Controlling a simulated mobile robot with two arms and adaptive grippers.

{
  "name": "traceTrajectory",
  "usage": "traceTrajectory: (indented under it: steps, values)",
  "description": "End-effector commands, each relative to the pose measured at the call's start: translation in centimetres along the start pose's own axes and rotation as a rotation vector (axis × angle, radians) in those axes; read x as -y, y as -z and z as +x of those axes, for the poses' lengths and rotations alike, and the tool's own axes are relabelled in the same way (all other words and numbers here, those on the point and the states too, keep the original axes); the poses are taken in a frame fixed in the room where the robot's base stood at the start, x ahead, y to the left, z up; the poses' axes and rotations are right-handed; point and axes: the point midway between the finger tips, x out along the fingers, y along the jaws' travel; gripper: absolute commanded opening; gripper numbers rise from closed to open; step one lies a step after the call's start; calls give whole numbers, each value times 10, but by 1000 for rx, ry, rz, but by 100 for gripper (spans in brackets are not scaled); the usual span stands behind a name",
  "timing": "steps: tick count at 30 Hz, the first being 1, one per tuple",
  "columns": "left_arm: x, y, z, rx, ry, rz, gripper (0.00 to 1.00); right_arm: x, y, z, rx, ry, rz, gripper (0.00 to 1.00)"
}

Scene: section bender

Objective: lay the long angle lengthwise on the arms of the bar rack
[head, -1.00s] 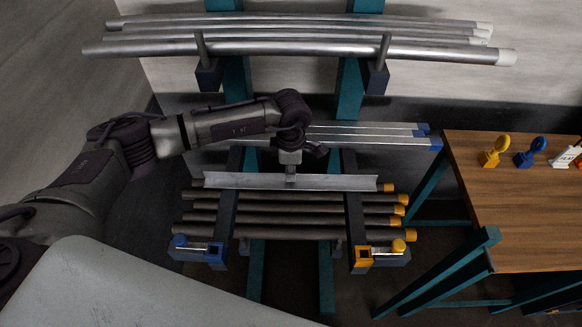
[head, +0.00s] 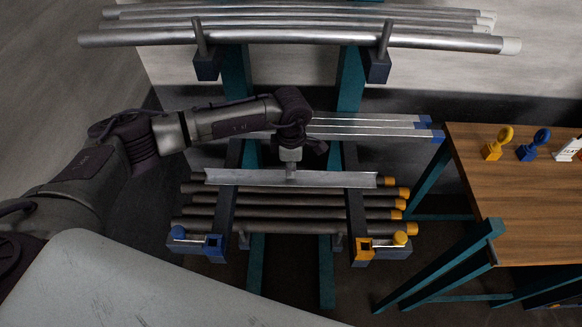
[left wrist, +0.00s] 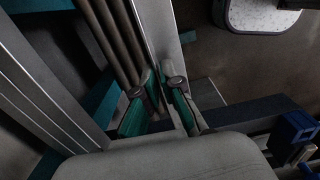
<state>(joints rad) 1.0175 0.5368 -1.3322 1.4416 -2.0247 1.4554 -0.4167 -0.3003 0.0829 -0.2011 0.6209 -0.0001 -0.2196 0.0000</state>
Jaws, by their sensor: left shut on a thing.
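The long angle (head: 240,178) is a pale grey metal length lying roughly level from left to right across the head view. My left gripper (head: 291,172) is shut on it near its middle, from above. The bar rack has two dark arms, a left one (head: 223,210) with a blue end and a right one (head: 356,210) with an orange end. The angle spans across both arms; whether it touches them I cannot tell. In the left wrist view the green-padded fingers (left wrist: 160,92) close on the angle (left wrist: 158,30). My right gripper is not in view.
Dark bars with orange ends (head: 400,204) lie just in front of and below the angle. Blue-ended bars (head: 380,125) lie behind it, and long pipes (head: 440,42) rest higher up. A wooden table (head: 530,210) with small coloured parts stands at right.

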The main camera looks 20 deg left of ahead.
Motion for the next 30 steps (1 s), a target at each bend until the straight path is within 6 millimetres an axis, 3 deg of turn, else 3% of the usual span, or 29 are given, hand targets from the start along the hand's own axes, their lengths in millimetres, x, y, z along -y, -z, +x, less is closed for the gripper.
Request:
traceTrajectory:
  steps: [5,6,11,23,30]
  values:
    - [0,0,4,1,-1,0,0,0,0,4,0,0,1,40]
    - [0,0,3,1,-1,0,9,0,0,4,0,0,1,40]
    - [0,0,3,1,-1,0,35,0,0,3,0,-1,2,40]
    - [-1,0,-3,0,-1,0,35,2,1,4,-1,3,3,40]
    - [-2,0,-48,2,-6,1,35,2,0,4,0,2,3,40]
